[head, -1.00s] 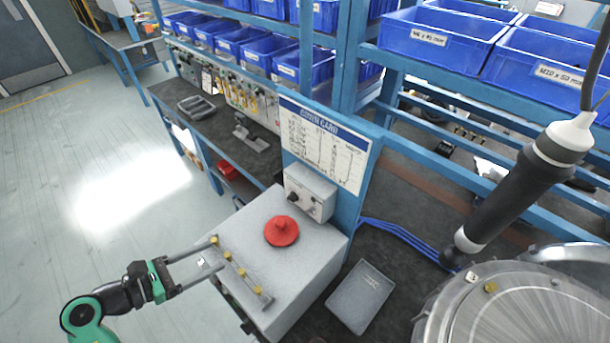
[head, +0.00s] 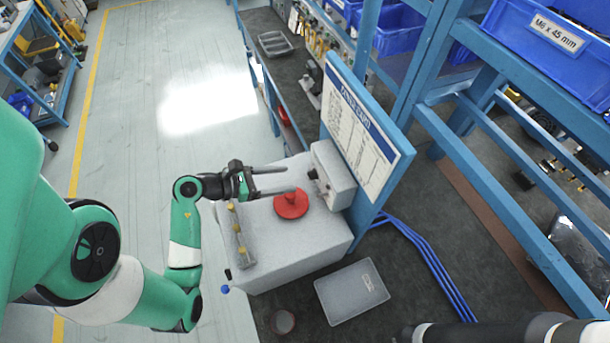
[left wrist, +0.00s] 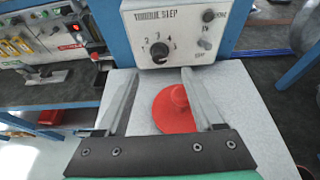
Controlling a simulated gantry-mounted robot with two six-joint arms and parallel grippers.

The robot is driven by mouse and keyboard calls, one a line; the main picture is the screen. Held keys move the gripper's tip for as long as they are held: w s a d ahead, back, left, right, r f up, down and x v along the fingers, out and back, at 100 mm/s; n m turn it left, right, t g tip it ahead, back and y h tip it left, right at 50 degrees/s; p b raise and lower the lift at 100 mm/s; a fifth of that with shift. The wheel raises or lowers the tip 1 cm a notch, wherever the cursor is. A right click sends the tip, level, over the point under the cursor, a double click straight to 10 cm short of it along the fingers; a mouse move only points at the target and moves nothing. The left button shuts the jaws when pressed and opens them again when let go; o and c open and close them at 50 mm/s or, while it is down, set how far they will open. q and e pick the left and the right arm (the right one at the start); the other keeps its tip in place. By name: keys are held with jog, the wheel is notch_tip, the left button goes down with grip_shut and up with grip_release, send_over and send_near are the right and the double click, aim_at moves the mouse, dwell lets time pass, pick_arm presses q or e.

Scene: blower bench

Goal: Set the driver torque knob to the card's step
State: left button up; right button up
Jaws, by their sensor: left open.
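A light grey control box (head: 333,174) stands at the back of a grey cabinet, below a white card (head: 357,122) on a blue post. In the left wrist view the box face (left wrist: 175,20) reads "TORQUE STEP" and carries a black knob (left wrist: 160,51) with numbers around it. The knob's pointer is too small to read surely, as is the card's text. My left gripper (head: 292,179) is open and empty above the cabinet top, fingers pointing at the box. In the left wrist view its fingertips (left wrist: 160,72) lie apart, short of the knob. My right gripper is out of view.
A red round knobbed piece (head: 291,204) sits on the cabinet (head: 300,255), close below my left fingers. A bar with yellow studs (head: 237,235) lies at its left edge. A grey tray (head: 352,292) and blue cables (head: 430,255) are to the right. A small switch (left wrist: 205,43) sits beside the knob.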

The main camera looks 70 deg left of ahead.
aim_at(312, 175)
pick_arm(q)
jog(key=x, duration=0.7)
jog(key=shift+r+b, duration=0.1)
jog(key=shift+b, duration=0.2)
grip_shut()
